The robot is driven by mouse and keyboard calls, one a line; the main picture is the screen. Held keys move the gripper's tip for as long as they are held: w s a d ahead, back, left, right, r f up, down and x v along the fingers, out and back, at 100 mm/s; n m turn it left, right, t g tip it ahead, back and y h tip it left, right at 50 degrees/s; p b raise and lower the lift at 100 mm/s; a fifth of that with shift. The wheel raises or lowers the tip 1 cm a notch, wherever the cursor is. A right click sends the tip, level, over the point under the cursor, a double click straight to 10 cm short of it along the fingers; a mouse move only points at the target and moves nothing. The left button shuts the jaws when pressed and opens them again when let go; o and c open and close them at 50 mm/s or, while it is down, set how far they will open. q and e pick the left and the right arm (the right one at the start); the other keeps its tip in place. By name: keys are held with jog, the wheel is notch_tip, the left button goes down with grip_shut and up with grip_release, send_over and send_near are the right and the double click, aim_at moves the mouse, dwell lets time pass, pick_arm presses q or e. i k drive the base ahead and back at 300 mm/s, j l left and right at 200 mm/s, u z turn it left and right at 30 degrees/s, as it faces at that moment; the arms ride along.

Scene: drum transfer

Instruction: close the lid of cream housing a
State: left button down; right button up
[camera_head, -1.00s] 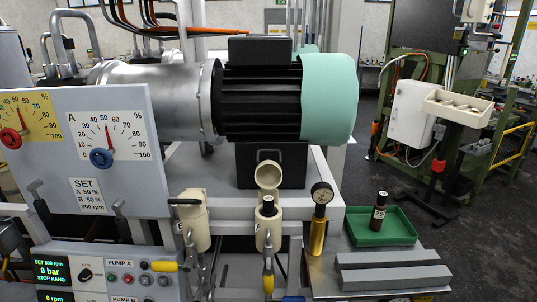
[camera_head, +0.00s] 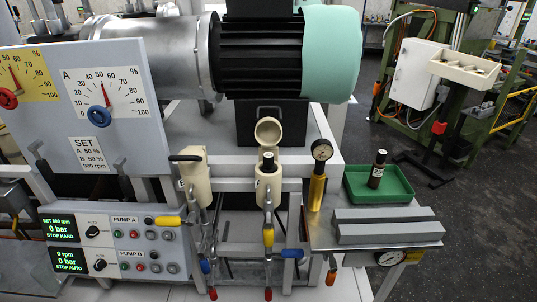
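Two cream housings stand side by side on the pale frame, and their letters are too small to read, so I cannot tell which is a. The right cream housing (camera_head: 269,190) has its round cream lid (camera_head: 268,129) swung up and open behind it. A dark-topped cylinder (camera_head: 268,162) stands in its mouth. The left cream housing (camera_head: 196,184) has a dark handle (camera_head: 186,157) across its top and appears closed. Neither of my grippers shows in the head view.
A brass gauge post (camera_head: 316,185) stands just right of the open housing. A green tray (camera_head: 378,183) holds a dark bottle (camera_head: 377,169), behind grey bars (camera_head: 388,225). Several coloured-handled levers hang below the housings. The motor (camera_head: 262,55) is behind.

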aim_at(267, 131)
jog(key=l, duration=0.75)
jog(key=i+l, duration=0.15)
jog(key=l, duration=0.6)
